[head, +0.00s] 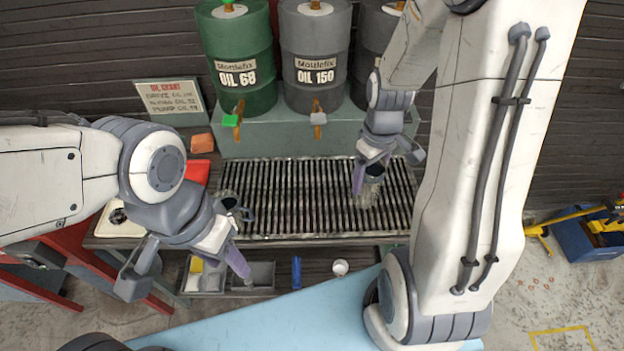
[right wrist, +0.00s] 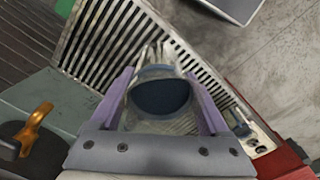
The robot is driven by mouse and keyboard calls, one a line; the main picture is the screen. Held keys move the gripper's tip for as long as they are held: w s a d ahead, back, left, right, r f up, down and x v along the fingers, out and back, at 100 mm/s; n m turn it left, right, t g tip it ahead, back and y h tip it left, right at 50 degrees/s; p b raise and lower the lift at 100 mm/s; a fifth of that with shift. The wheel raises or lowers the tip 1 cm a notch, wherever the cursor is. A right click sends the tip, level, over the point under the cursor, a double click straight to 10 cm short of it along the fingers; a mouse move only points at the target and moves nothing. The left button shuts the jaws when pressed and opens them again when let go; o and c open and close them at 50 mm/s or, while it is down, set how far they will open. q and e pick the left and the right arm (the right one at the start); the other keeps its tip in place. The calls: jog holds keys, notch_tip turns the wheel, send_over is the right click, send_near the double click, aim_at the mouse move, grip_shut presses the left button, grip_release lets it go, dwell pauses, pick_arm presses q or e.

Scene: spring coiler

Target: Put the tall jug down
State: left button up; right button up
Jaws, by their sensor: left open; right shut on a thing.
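The tall jug (head: 367,193) is see-through with dark liquid in it. It is over the right part of the slatted grate (head: 290,237); I cannot tell whether its base touches the slats. My right gripper (head: 368,172) is shut on it. In the right wrist view the jug (right wrist: 160,97) sits between the purple fingers of my right gripper (right wrist: 160,105), its dark liquid showing, with the grate behind. My left gripper (head: 188,268) is open and empty, in front of the grate's left end. Its wrist partly hides a dark vessel with a handle (head: 248,214) at the grate's left end.
A green OIL 68 drum (head: 238,55) and a grey OIL 150 drum (head: 315,60) stand behind the grate, taps facing it; a third drum is partly hidden. Small bins (head: 260,274), a blue cylinder (head: 296,272) and a white cup (head: 340,267) are in front. The middle of the grate is clear.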

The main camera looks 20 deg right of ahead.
jog(key=shift+w+a+f, duration=0.1)
jog(key=shift+w+a, duration=0.05)
jog(key=shift+w, duration=0.25)
jog(key=w+a+f+p, duration=0.1)
jog(key=w+a+f, duration=0.1)
jog(key=f, duration=0.1)
jog(key=w+a+f+p, duration=0.1)
jog(key=w+a+f, duration=0.2)
jog(key=f, duration=0.1)
jog(key=w+a+f+p, duration=0.2)
jog(key=w+a+f, duration=0.1)
jog(key=shift+a+f, duration=0.15)
jog(key=shift+f, duration=0.25)
jog(key=shift+f, duration=0.2)
jog(key=o, duration=1.4)
jog(key=shift+c, duration=0.2)
jog(key=shift+r, duration=0.1)
